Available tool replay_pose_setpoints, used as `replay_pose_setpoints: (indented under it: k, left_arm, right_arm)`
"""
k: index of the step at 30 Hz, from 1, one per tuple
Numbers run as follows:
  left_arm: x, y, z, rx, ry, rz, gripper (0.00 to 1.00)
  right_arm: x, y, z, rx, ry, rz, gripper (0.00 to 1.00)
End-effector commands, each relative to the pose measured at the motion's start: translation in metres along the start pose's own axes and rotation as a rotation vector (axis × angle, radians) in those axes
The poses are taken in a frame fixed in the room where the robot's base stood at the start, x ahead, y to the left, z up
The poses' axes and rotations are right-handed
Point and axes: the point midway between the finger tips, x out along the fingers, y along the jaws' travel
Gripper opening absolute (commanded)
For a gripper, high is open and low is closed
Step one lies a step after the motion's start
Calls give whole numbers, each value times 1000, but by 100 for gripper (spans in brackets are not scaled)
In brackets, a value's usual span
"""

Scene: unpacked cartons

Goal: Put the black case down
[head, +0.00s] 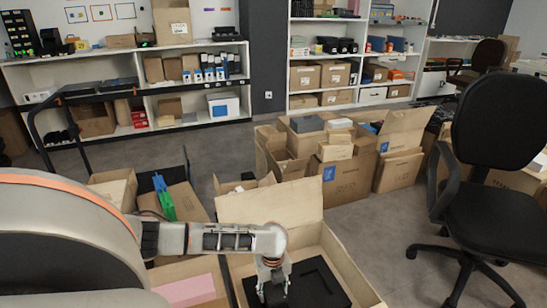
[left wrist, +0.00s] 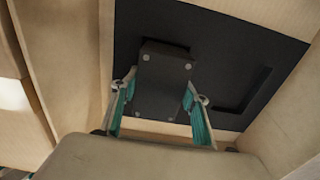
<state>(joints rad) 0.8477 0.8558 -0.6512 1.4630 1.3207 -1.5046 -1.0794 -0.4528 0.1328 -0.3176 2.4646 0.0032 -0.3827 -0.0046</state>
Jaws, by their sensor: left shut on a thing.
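My left gripper (head: 272,290) reaches down into an open carton (head: 347,262) at the bottom centre of the head view. In the left wrist view its teal-padded fingers (left wrist: 157,108) are shut on the sides of a black case (left wrist: 163,85), a block with small silver studs at its corners. Behind it is a wide flat black slab (left wrist: 238,62) with a grooved outline, which also shows in the carton in the head view (head: 320,283). I cannot tell whether the case touches the slab or is part of it. My right gripper is not in view.
The carton's raised flap (head: 270,203) stands behind my gripper. A carton with a pink thing (head: 188,290) is to its left. More cartons (head: 345,178) stand behind. A black office chair (head: 495,150) is at the right. Grey floor is clear between the cartons and chair.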

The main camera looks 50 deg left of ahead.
Motion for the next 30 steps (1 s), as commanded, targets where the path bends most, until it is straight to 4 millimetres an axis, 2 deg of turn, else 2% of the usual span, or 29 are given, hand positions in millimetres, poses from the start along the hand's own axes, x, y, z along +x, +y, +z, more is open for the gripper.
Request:
replay_pose_setpoints:
  k: [9,10,11,23,26,30]
  left_arm:
    - [10,0,0,-1,1,1,21]
    - [9,1,-1,-1,1,2,52]
    - [9,0,-1,-1,1,1,60]
    - [6,0,0,0,0,1,61]
    - [-4,0,0,2,-2,-2,61]
    - [-36,-5,2,1,-4,-13,61]
  right_arm:
    - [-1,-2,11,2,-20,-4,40]
    - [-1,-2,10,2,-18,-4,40]
    - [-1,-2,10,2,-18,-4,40]
    - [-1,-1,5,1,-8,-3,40]
    - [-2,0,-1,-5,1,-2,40]
    - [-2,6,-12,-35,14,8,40]
